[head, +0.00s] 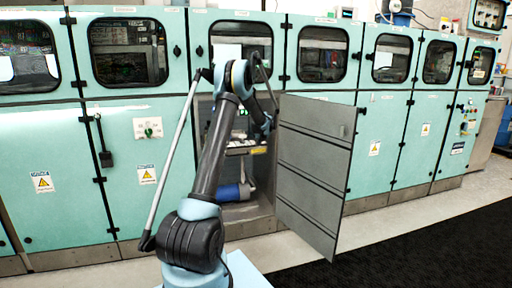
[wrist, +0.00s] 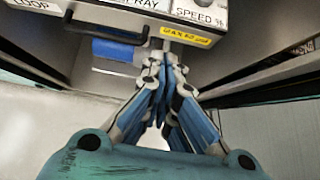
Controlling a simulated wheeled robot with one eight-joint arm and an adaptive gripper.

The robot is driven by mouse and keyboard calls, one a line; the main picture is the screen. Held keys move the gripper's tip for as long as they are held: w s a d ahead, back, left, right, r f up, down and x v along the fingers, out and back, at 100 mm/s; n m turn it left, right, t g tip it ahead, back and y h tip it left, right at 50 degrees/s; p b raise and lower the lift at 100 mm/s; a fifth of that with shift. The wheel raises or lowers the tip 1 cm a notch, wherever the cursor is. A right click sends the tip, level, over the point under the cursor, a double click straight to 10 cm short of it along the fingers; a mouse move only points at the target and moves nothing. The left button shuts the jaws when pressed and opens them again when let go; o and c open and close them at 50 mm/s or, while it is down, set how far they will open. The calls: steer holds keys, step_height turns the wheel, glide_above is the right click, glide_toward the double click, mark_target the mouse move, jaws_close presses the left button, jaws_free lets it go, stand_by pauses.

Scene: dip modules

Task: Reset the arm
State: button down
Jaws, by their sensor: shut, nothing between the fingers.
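My gripper (wrist: 168,68) is shut and empty in the wrist view, its blue-padded fingers together. Its tips point at the lower front of a pale control box (wrist: 215,14) with the labels LOOP, SPEED % and a partly cut-off one ending in RAY. A yellow label (wrist: 187,36) sits on the box just beyond the tips; I cannot tell whether they touch it. In the head view my arm reaches into an open cabinet bay, and the gripper is hard to make out there. A box with a yellow strip (head: 243,150) shows inside that bay.
The grey cabinet door (head: 315,165) stands open to the right of my arm. A blue cylinder (head: 234,191) lies low in the bay. Closed teal cabinets (head: 140,180) line both sides. Dark floor (head: 420,255) is clear at front right.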

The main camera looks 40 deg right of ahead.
steer(key=shift+s+r, duration=0.15)
steer(key=shift+r, duration=0.05)
